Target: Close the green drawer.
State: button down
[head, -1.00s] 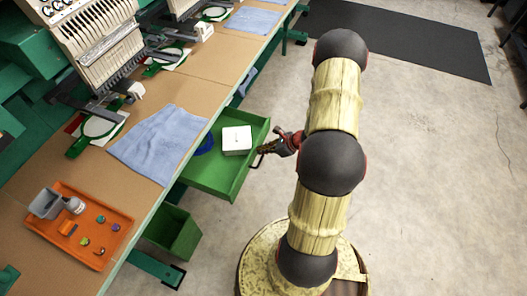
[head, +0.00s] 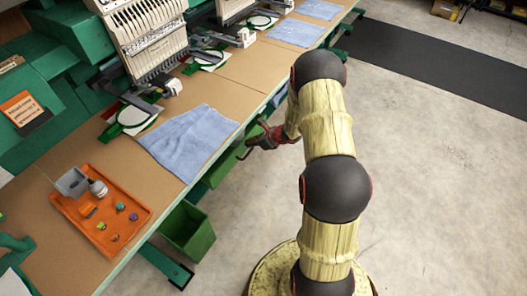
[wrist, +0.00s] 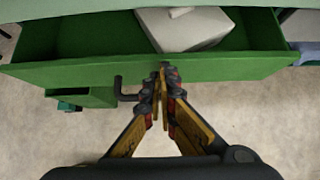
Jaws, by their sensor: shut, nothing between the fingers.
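The green drawer (head: 221,167) shows below the table's edge in the head view, only a narrow part of it out. In the wrist view the drawer front (wrist: 215,68) spans the picture, with a dark handle (wrist: 125,90) on its outer face. A strip of the inside is visible, holding a white box (wrist: 190,32). The tabletop hides the rest of the inside. My gripper (wrist: 165,76) is shut and empty, its fingertips at the drawer front just right of the handle. It also shows beside the drawer in the head view (head: 252,144). I cannot tell whether the fingertips press the front.
A green bin (head: 187,230) stands under the table near the drawer. The tabletop holds a blue cloth (head: 187,142), an orange tray (head: 142,213) with small items, and embroidery machines (head: 148,35). The concrete floor (head: 430,180) to the right is clear.

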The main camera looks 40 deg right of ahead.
jog(key=shift+w+a, duration=0.3)
jog(key=shift+w, duration=0.4)
jog(key=shift+w+a, duration=0.25)
jog(key=shift+w, duration=0.45)
jog(key=shift+w+a, duration=0.3)
jog(key=shift+w, duration=0.4)
